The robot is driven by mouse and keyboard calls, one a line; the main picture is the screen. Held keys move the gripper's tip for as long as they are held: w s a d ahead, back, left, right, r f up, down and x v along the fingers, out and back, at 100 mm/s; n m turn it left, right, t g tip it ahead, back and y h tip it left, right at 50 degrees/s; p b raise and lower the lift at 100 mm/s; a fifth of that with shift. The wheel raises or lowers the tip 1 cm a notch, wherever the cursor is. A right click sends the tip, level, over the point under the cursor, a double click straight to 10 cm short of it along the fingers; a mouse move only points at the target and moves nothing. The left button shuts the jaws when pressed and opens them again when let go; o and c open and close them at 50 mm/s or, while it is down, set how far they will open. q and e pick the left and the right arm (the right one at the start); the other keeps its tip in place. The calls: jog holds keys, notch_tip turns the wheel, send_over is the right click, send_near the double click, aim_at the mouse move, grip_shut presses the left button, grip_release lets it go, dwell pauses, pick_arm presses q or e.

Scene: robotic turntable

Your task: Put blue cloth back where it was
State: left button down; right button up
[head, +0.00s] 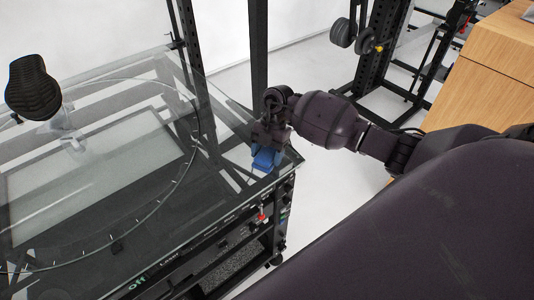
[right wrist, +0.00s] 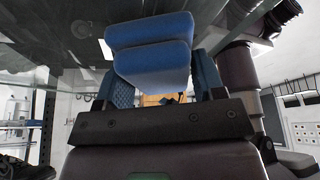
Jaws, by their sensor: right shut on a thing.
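The folded blue cloth (head: 264,161) is at the right corner of the glass-topped turntable (head: 225,110). My right gripper (head: 268,145) is shut on the cloth, above that corner. In the right wrist view the blue cloth (right wrist: 150,48) sits between the two blue-padded fingers of the right gripper (right wrist: 155,85). Whether the cloth touches the glass cannot be told. My left gripper is not in view.
A black shoe (head: 33,88) stands on a clear stand at the left of the turntable. A small red knob (head: 262,217) is on the front panel below the cloth. A wooden cabinet (head: 490,75) and a black rack with weights (head: 350,35) stand at the back right.

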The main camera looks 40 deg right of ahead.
jog(key=shift+f, duration=0.1)
jog(key=o, duration=0.9)
jog(key=v, duration=1.2)
